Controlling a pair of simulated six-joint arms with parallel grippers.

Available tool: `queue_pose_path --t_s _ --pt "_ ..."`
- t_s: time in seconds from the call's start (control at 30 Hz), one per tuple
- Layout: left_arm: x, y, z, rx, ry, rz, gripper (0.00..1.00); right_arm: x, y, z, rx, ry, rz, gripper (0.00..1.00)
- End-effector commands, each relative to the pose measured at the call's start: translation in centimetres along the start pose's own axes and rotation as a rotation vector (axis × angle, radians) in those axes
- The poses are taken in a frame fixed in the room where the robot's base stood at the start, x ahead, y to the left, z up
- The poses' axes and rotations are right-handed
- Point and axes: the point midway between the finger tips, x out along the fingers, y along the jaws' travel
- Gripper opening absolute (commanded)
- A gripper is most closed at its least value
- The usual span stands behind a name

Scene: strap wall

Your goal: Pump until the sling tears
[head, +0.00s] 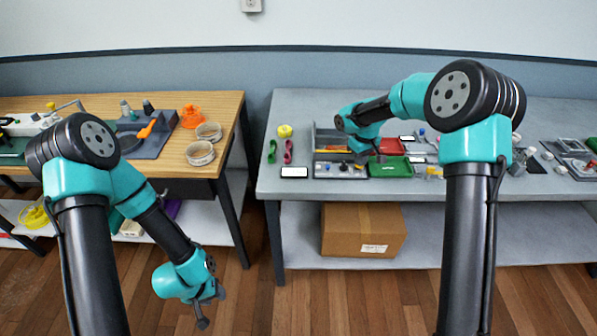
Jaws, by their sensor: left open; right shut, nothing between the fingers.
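My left gripper (207,309) hangs low over the wooden floor, in front of the gap between the two tables. It is open and empty. My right gripper (379,156) reaches over the grey table, just above the green and red trays. It is shut with nothing in it. I cannot make out a sling or a pump for certain in the head view. Small pink (288,151) and green (272,151) strap-like items lie at the left end of the grey table.
The grey table (430,207) holds a grey organizer (331,138), a red tray (392,146), a green tray (390,167) and a yellow item (285,131). A cardboard box (362,230) sits on its shelf. The wooden table (175,160) holds tape rolls (200,153).

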Motion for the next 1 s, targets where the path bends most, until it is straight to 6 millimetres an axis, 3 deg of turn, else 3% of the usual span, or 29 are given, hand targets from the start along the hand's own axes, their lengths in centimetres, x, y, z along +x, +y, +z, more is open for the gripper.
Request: queue_pose_path --t_s 0.6,1.0 --pt "0.0 0.0 0.0 0.000 0.000 0.000 0.43 -2.4 0.0 0.0 0.001 -0.001 -0.001 0.00" --pt "0.0 0.0 0.0 0.000 0.000 0.000 0.43 -2.6 0.0 0.0 0.000 -0.001 -0.001 0.00"
